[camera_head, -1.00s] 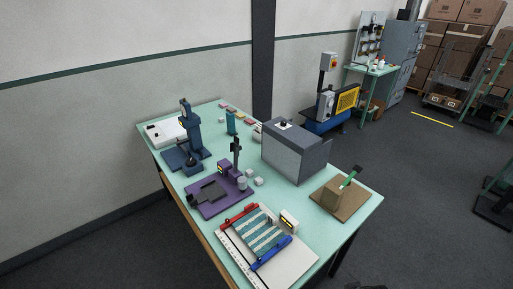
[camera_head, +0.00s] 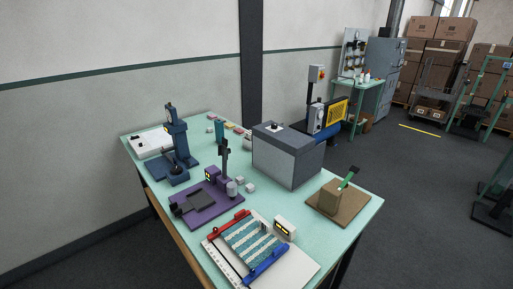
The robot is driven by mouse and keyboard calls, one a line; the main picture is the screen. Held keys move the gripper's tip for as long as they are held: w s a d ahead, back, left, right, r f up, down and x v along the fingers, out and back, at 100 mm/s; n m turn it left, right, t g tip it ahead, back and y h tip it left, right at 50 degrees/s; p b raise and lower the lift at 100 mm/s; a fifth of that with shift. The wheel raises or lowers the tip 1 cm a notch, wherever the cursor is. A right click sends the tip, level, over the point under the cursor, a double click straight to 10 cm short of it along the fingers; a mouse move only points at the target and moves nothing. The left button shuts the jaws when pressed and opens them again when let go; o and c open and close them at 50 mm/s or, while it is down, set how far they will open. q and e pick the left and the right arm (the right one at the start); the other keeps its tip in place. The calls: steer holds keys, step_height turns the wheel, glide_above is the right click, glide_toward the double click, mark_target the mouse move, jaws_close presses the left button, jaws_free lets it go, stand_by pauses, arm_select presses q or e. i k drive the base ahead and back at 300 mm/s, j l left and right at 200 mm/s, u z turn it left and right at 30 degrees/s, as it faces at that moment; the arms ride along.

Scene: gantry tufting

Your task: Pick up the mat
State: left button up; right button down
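The mat (camera_head: 254,244) is a flat piece with teal and white stripes. It lies on a white board (camera_head: 296,268) at the near end of the pale green workbench. A red bar (camera_head: 228,222) runs along the mat's far left end and a blue bar (camera_head: 266,266) along its near right end. A thin dark strip shows along the board's left side.
A small white display box (camera_head: 285,228) stands right beside the mat. A purple fixture (camera_head: 207,205), a blue press (camera_head: 177,150), a grey box machine (camera_head: 287,155) and a brown block on a board (camera_head: 345,207) crowd the workbench (camera_head: 363,205).

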mark_target(251, 239)
steer(key=i+j+z, duration=0.1)
steer(key=j+z, duration=0.25)
steer(key=i+j+z, duration=0.1)
steer(key=j+z, duration=0.15)
steer(key=z, duration=0.15)
